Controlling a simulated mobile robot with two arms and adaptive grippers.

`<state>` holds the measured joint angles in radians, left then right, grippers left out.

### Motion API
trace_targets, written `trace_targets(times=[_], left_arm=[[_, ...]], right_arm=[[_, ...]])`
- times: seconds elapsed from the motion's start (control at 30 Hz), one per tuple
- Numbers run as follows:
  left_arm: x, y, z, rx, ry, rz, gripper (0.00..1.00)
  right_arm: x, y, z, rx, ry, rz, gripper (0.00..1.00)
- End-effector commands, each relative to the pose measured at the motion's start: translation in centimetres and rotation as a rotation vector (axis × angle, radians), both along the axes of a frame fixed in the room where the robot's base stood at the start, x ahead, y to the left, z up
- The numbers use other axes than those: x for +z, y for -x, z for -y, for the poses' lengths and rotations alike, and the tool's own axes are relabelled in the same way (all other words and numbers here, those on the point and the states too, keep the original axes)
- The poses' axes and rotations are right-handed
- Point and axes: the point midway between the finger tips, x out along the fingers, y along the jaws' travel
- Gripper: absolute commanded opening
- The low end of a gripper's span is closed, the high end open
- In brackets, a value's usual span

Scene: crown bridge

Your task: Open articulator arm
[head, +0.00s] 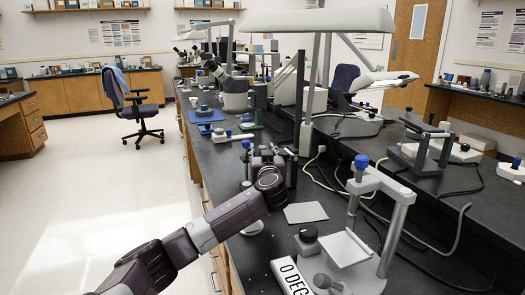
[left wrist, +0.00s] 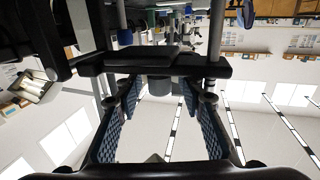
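A grey and white articulator-like device (head: 395,235) stands on the black bench at the front right. It has upright posts, a blue knob (head: 361,162), a white plate and a "0 DEG" label at its base. Another grey framed device (head: 422,148) stands farther back at the right; I cannot tell which is the task's articulator. My left gripper (head: 262,153) is over the bench, left of the near device and apart from it. In the left wrist view its blue-padded fingers (left wrist: 160,112) are spread, with nothing visibly clamped between them. My right gripper is not in view.
A grey flat plate (head: 306,212) lies on the bench between my arm and the near device. A dark upright post (head: 296,115) stands behind my gripper. Loose cables (head: 410,235) run across the right side. Small devices on blue (head: 205,116) and green bases stand farther back.

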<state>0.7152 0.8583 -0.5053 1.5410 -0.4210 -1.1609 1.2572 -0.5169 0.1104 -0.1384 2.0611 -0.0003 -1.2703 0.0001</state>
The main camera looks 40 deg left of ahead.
Motion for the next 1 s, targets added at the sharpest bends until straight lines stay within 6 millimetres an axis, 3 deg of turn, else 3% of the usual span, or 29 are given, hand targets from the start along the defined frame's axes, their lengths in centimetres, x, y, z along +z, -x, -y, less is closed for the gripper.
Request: trace_targets(times=[0.27,0.6,1.0], left_arm=[[0.02,-0.09,-0.05,-0.001,0.000,0.000,0.35],[0.01,-0.07,-0.05,-0.001,0.000,0.000,0.00],[0.11,-0.10,-0.02,-0.001,-0.004,-0.007,0.00]], right_arm=[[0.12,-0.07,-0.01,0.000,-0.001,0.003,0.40],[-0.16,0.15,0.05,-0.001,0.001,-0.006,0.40],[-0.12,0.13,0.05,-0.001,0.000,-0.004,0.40]])
